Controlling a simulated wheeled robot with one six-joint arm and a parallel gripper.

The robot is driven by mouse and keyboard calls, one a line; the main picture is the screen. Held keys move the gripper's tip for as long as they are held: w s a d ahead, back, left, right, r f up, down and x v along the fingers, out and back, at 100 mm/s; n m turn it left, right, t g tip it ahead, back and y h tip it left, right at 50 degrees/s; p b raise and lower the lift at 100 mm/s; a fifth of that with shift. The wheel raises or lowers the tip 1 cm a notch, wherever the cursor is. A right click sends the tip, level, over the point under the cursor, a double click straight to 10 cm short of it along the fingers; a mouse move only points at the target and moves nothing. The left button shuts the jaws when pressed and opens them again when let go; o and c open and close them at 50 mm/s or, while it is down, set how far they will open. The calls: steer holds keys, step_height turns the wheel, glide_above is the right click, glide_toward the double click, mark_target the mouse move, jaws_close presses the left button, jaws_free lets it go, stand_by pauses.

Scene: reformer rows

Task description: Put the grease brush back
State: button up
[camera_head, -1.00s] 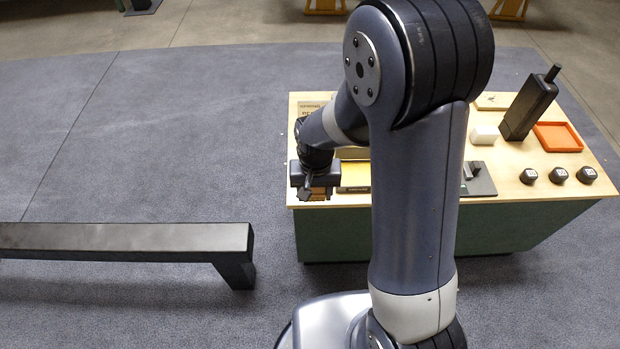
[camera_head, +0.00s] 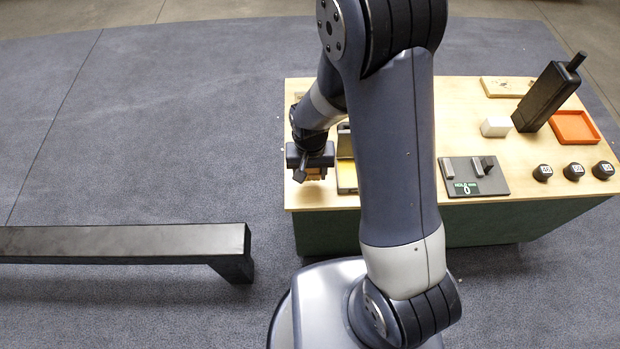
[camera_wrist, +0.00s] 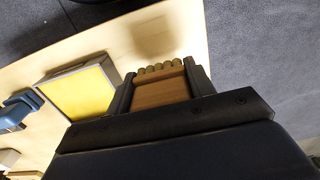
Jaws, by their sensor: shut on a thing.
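The grease brush, a brown wooden block with a row of tan bristle tufts, is between the fingers of my gripper in the wrist view (camera_wrist: 158,92). My gripper (camera_head: 311,174) is shut on it. In the head view the brush (camera_head: 316,173) shows only as a small brown patch below the dark gripper body, over the left end of the bench (camera_head: 460,115). A shadow falls on the bare wood beyond the bristles, so the brush looks held above the top. A tray with a yellow pad (camera_wrist: 80,92) lies beside the gripper, partly hidden by my arm in the head view.
On the bench are a grey plate with sliders (camera_head: 474,177), a white block (camera_head: 495,127), a leaning black holder (camera_head: 547,97), an orange tray (camera_head: 575,127) and several black knobs (camera_head: 573,169). A blue object (camera_wrist: 18,110) lies past the yellow tray. A black beam (camera_head: 120,242) stands left.

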mark_target(310, 180)
steer(key=shift+f, duration=1.95)
steer(key=shift+f+b, duration=0.25)
steer(key=shift+b, duration=0.2)
steer(key=o, duration=1)
steer(key=shift+r, duration=0.2)
step_height(310, 180, up, 12)
steer(key=shift+r+p, duration=0.1)
steer(key=shift+p, duration=0.85)
